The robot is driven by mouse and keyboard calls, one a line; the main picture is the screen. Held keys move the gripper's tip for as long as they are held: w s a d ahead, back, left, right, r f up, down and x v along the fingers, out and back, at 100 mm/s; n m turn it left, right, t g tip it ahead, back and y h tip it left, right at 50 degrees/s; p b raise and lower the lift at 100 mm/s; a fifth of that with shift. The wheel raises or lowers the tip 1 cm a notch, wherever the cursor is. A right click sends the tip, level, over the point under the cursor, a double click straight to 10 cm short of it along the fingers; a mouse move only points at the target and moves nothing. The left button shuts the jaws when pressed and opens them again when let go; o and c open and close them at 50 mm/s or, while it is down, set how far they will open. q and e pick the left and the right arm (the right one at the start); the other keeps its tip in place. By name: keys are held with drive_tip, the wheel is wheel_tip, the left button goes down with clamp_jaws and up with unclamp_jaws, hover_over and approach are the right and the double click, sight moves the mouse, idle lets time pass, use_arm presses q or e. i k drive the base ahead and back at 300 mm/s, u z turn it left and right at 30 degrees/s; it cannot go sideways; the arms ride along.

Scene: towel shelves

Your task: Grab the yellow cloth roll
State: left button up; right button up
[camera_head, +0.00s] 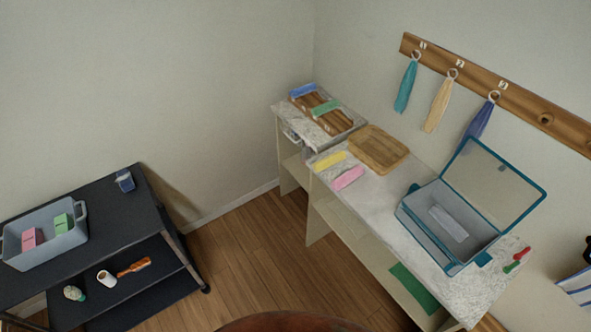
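A small yellow cloth roll (330,161) lies on the light speckled countertop (372,204), near its front edge. A pink roll (348,178) lies close beside it, a little nearer to me. The yellow roll is fully visible, and nothing covers it. Neither of my grippers shows in the head view.
A wooden board (376,149) lies behind the rolls. An open teal-rimmed case (440,225) stands to the right. A wooden rack (335,119) holds blue and green rolls at the back left. A black cart (95,232) stands left, with open wooden floor (245,245) between.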

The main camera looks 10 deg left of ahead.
sight(340, 156)
drive_tip(key=z, duration=1.15)
drive_tip(key=k, duration=0.1)
drive_tip(key=u, duration=2.55)
drive_tip(key=i, duration=0.75)
drive_tip(key=z, duration=0.5)
drive_tip(key=i, duration=0.95)
drive_tip(key=z, duration=0.8)
